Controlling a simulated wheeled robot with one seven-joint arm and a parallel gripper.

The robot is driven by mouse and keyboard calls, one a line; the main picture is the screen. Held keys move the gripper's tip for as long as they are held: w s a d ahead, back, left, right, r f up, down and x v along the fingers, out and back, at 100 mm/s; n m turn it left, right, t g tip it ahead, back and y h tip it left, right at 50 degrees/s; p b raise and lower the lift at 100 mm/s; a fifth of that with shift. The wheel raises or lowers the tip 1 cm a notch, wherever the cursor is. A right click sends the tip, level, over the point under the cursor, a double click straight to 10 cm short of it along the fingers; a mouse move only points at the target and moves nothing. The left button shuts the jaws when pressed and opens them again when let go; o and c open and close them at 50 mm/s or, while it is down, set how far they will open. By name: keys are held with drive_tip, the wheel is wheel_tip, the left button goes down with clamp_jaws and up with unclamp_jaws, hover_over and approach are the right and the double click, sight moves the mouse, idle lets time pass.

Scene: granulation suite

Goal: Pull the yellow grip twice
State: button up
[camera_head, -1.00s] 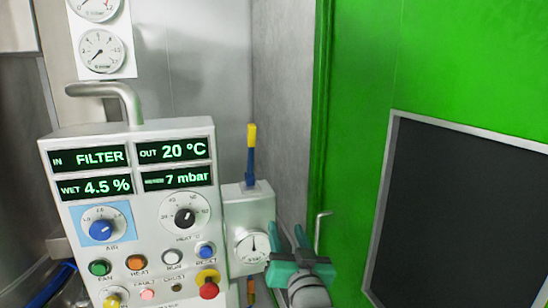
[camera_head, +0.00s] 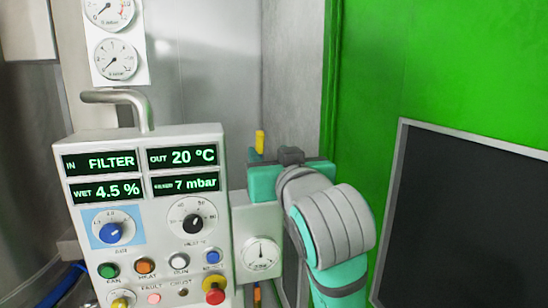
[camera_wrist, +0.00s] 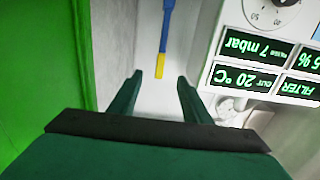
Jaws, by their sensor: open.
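The yellow grip (camera_head: 260,140) is the top end of an upright lever on a small white box (camera_head: 268,213) to the right of the control panel. In the head view my gripper (camera_head: 268,158) is in front of the lever and hides its blue shaft. In the wrist view the yellow grip (camera_wrist: 160,66) and its blue shaft (camera_wrist: 166,28) show upside down. My gripper (camera_wrist: 158,82) is open there, with its two green fingers on either side of the line of the lever. The grip lies at about the fingertips, and I cannot tell whether it is between them.
The white control panel (camera_head: 140,222) with displays, knobs and a red button (camera_head: 215,293) stands close on the left. A grey bent pipe (camera_head: 118,97) is above it. A green door (camera_head: 450,60) with a dark window (camera_head: 465,215) is on the right. A round gauge (camera_head: 262,254) is on the white box.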

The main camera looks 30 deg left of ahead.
sight(261, 144)
drive_tip(key=shift+x, duration=5)
drive_tip(key=shift+d, duration=0.1)
drive_tip(key=c, duration=1.1)
drive_tip(key=shift+o, duration=0.2)
drive_tip(key=shift+s+d+f, duration=0.7)
drive_tip(key=shift+s+d, duration=0.25)
drive_tip(key=shift+d, duration=0.15)
drive_tip(key=shift+c, duration=0.2)
drive_tip(key=shift+o, duration=0.2)
drive_tip(key=shift+c, duration=0.2)
